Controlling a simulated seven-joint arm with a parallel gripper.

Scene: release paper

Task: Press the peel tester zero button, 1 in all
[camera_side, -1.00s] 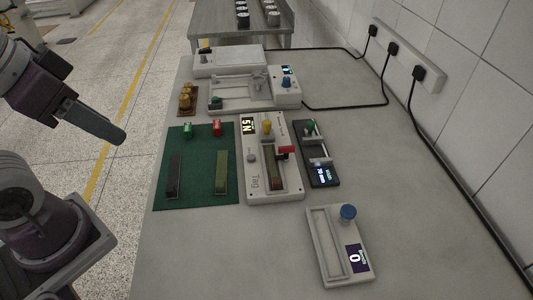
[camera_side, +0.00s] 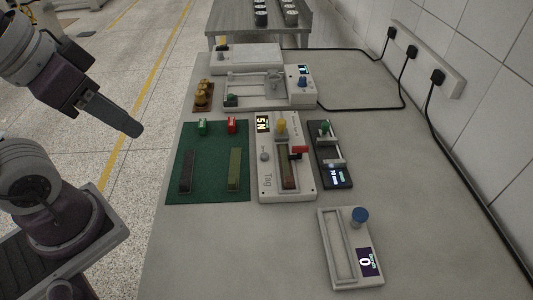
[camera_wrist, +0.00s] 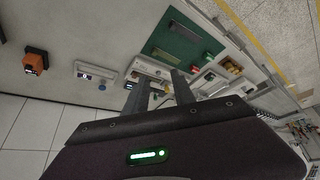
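I cannot make out a label that says which device is the peel tester. A white device (camera_side: 337,252) at the front right has a long slot, a display (camera_side: 367,262) reading 0 and a round blue button (camera_side: 360,215). It also shows in the wrist view (camera_wrist: 97,71). A white device with a 5N display (camera_side: 263,190) stands mid-table, with a yellow knob (camera_side: 281,125), a grey knob (camera_side: 264,156) and a red piece (camera_side: 299,151). My gripper (camera_wrist: 160,78) is open and empty, its fingers apart. In the side view it is left of the table, touching nothing.
A green mat (camera_side: 209,160) holds dark and olive strips plus green and red pieces. A black device (camera_side: 336,178) and a white device with a blue knob (camera_side: 302,81) stand nearby. An orange device (camera_wrist: 36,60) shows in the wrist view.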

